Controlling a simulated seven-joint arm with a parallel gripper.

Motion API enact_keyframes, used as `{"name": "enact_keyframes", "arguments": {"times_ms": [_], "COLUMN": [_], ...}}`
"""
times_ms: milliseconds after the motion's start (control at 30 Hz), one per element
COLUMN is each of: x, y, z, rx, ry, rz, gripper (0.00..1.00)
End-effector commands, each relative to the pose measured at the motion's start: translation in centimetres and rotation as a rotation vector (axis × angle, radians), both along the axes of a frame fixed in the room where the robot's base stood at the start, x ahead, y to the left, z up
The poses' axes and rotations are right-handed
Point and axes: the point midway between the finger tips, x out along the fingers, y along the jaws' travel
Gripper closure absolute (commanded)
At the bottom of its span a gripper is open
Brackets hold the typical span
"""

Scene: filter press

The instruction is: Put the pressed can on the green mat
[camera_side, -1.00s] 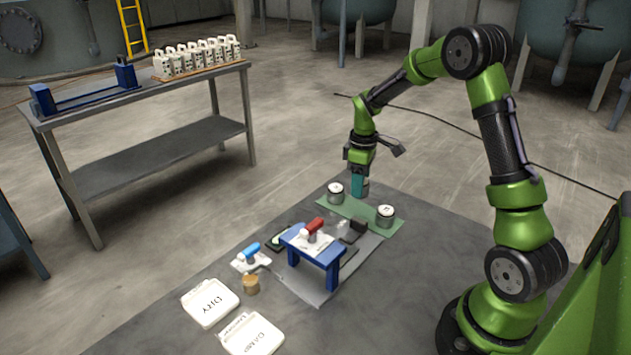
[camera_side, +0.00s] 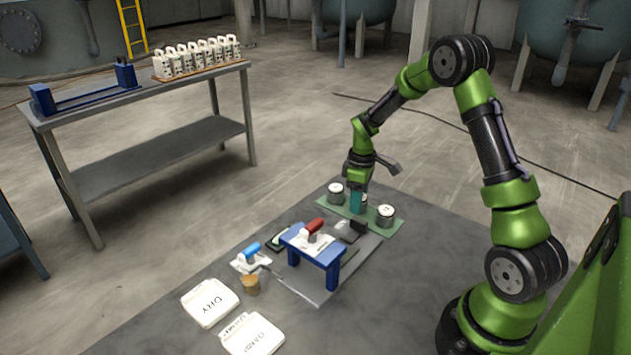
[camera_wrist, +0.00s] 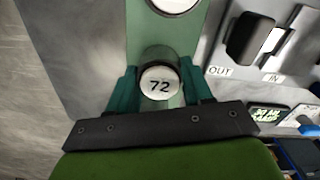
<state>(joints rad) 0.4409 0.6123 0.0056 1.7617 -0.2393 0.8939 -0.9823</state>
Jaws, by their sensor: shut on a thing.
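My gripper (camera_side: 357,203) is shut on a can marked 72 (camera_wrist: 160,82), with a teal finger on each side of it in the wrist view. It holds the can over the green mat (camera_wrist: 165,35), between two other cans. I cannot tell whether the held can touches the mat. The green mat (camera_side: 331,208) lies on the grey floor sheet. One grey can (camera_side: 336,196) stands on its left part and another (camera_side: 385,217) on its right part. In the side view my fingers mostly hide the held can.
A blue stand (camera_side: 312,252) with a red-handled tool (camera_side: 313,227) is in front of the mat. A black block (camera_side: 359,228) is close to the mat's front edge. A blue-handled tool (camera_side: 251,250), a tan cup (camera_side: 251,285) and two white labelled trays (camera_side: 210,303) lie nearer.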

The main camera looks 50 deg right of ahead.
Motion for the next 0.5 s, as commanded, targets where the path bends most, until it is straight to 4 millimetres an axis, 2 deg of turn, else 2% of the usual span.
{"name": "enact_keyframes", "arguments": {"times_ms": [500], "x": [0.0], "y": [-0.01], "z": [-0.48], "rx": [0.0], "ry": [0.0], "rz": [0.0], "gripper": [0.84]}}
